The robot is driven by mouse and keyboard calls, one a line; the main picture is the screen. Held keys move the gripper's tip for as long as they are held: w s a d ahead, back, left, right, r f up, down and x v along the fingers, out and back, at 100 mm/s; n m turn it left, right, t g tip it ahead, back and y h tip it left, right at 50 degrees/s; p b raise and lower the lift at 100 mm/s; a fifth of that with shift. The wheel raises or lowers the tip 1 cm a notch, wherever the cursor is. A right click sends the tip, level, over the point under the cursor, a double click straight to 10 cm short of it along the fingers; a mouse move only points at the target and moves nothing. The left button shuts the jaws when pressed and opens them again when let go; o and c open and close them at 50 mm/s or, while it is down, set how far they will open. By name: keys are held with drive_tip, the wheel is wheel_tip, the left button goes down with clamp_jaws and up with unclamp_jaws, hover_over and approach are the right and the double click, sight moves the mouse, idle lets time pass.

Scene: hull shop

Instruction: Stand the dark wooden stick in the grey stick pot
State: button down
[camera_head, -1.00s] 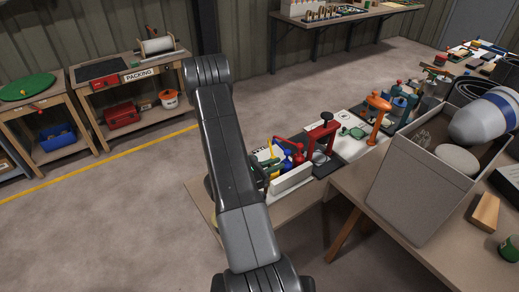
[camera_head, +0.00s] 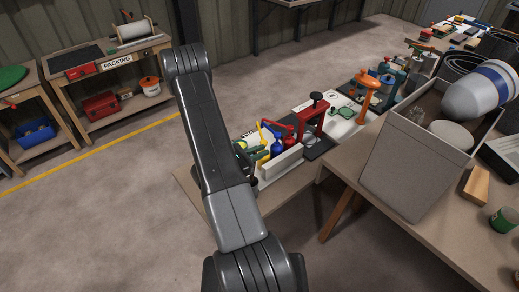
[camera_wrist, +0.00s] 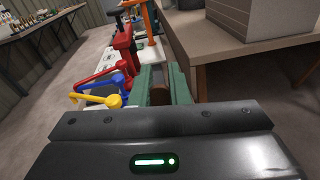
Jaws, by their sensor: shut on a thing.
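In the wrist view, my gripper (camera_wrist: 160,88) has green fingers closed on a brown wooden piece (camera_wrist: 159,95), which looks like the dark wooden stick seen nearly end-on. Most of its length is hidden. In the head view my own arm hides most of the gripper, and the stick cannot be made out. A small dark round thing (camera_head: 253,183) at the near end of the low bench, just right of my arm, may be the grey stick pot, but I cannot tell for sure.
Blue and yellow tools (camera_head: 270,142), a white box (camera_head: 282,165), a red press (camera_head: 308,118) and an orange stand (camera_head: 368,95) crowd the low bench. A large grey bin (camera_head: 405,170) stands on the table at right. Open floor lies left of my arm.

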wheel_tip(320, 180, down, 9)
drive_tip(key=b, duration=0.8)
idle(0.5)
drive_tip(key=c, duration=0.5)
unclamp_jaws()
drive_tip(key=shift+r, duration=0.15)
wheel_tip(320, 180, up, 10)
drive_tip(key=p, duration=0.4)
idle(1.1)
wheel_tip(320, 180, down, 7)
drive_tip(key=b, duration=0.3)
idle(0.5)
